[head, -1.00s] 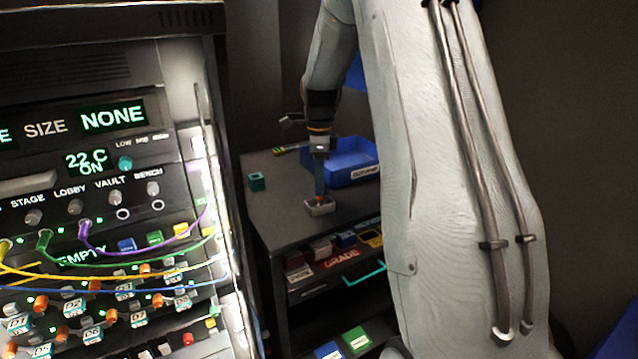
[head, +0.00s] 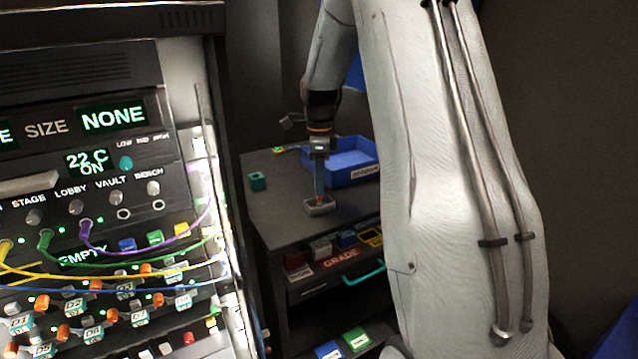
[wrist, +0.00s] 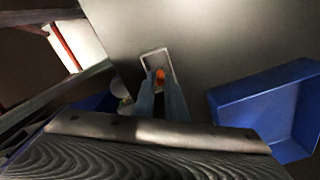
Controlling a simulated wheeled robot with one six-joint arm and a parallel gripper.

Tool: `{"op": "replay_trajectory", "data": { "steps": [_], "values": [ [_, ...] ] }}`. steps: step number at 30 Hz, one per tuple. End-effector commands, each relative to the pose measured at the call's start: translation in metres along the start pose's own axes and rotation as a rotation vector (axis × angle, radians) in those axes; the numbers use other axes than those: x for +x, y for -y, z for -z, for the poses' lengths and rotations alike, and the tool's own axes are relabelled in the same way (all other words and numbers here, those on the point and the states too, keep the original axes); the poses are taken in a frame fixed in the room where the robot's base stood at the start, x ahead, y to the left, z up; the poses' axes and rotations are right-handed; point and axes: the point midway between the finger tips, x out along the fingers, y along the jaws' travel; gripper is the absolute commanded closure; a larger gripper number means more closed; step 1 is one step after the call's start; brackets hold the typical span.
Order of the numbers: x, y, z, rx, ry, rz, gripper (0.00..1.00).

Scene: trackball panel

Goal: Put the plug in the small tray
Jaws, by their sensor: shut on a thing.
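My gripper (head: 319,196) points straight down at the small tray (head: 325,208), a pale shallow rectangle on the dark cabinet top. In the wrist view the blue fingers of my gripper (wrist: 160,82) are shut on the plug (wrist: 160,76), of which a small orange part shows between the tips. The plug is within the outline of the small tray (wrist: 154,58). I cannot tell whether it touches the tray's floor. The fingers hide most of the plug and the tray's near end.
A blue bin (head: 350,163) stands behind and right of the small tray; it also shows in the wrist view (wrist: 262,108). A teal block (head: 257,181) sits at the left of the cabinet top (head: 285,205). The lit panel with cables (head: 100,200) rises at the left.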

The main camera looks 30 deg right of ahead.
Motion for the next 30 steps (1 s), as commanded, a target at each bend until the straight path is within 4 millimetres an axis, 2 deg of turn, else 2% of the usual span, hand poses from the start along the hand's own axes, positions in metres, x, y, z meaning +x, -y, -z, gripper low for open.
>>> {"op": "replay_trajectory", "data": {
  "steps": [30],
  "values": [
    [0.011, 0.0, 0.0, 0.0, 0.0, 0.0, 1.0]
  ]
}}
